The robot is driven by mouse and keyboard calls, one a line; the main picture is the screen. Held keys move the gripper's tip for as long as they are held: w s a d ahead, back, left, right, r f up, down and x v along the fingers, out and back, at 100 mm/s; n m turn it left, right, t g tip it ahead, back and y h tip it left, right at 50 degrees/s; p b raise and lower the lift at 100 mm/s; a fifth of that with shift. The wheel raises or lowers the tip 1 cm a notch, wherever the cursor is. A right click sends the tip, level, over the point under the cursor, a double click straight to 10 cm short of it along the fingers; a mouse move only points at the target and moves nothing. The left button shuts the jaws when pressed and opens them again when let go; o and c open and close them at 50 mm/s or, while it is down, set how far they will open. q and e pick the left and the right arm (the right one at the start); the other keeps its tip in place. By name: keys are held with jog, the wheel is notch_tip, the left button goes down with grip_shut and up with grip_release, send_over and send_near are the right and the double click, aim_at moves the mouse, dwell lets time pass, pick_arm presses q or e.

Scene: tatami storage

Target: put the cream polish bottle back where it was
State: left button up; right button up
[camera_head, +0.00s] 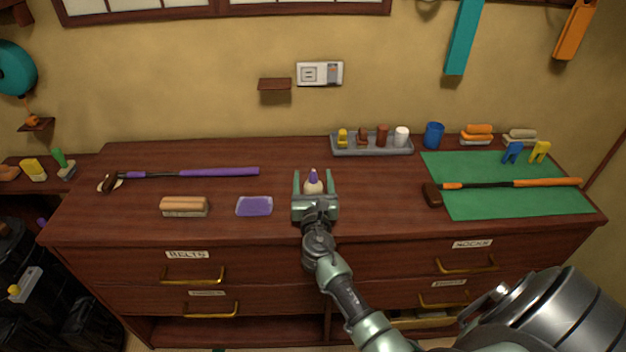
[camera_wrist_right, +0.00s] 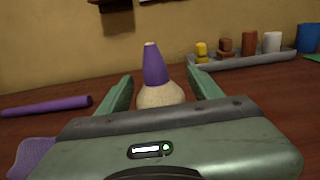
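The cream polish bottle (camera_head: 313,187), with a cream body and a purple pointed cap, stands upright on the dresser top (camera_head: 370,190) near the middle. In the right wrist view, the bottle (camera_wrist_right: 158,80) is straight ahead, its lower part hidden by my gripper's body. My right gripper (camera_head: 314,180) is open, with one finger on each side of the bottle. In the head view a gap shows between the bottle and each finger. My left gripper is not in view.
A purple cloth (camera_head: 254,206) and a brush (camera_head: 184,207) lie left of the bottle, a purple-handled stick (camera_head: 210,173) behind them. A grey tray (camera_head: 372,150) with small bottles stands at the back. A green mat (camera_head: 500,200) with an orange-handled tool (camera_head: 520,184) lies right.

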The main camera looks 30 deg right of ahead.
jog(key=shift+r, duration=0.2)
jog(key=shift+s+a+f, duration=0.1)
jog(key=shift+s+a, duration=0.1)
jog(key=shift+s, duration=0.05)
jog(key=b+v, duration=0.1)
jog(key=v, duration=1)
jog(key=shift+s+a, duration=0.15)
